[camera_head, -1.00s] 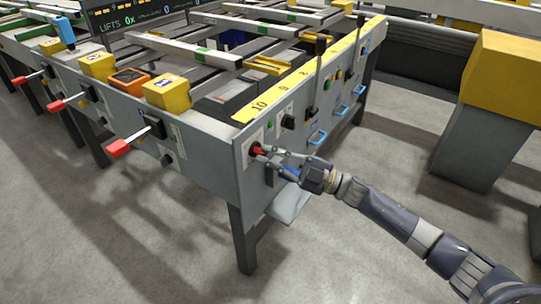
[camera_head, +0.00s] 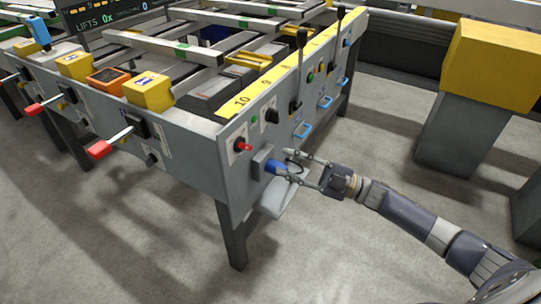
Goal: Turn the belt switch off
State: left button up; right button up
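The table's grey end panel (camera_head: 235,172) carries several controls, and I cannot read which one is the belt switch. A red knob (camera_head: 242,145) sits near the panel's left corner, with a black rotary knob (camera_head: 272,116) up and right of it. A blue knob or plug (camera_head: 275,167) sticks out of a grey box below them. My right gripper (camera_head: 291,164) is open, its two fingers apart and pointing left at the blue part. I cannot tell whether they touch it. My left gripper is not in view.
Black upright levers (camera_head: 300,62) and blue handles (camera_head: 303,130) line the panel farther right. A grey flap (camera_head: 283,198) juts out below the blue part. Red-tipped levers (camera_head: 99,149) stick out from the left side. A yellow-topped grey post (camera_head: 463,130) stands at right, with open floor between.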

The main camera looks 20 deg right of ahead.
jog(key=v, duration=0.2)
jog(key=shift+s+d+f, duration=0.1)
jog(key=shift+s+d, duration=0.1)
jog(key=shift+d, duration=0.1)
jog(key=shift+a, duration=0.15)
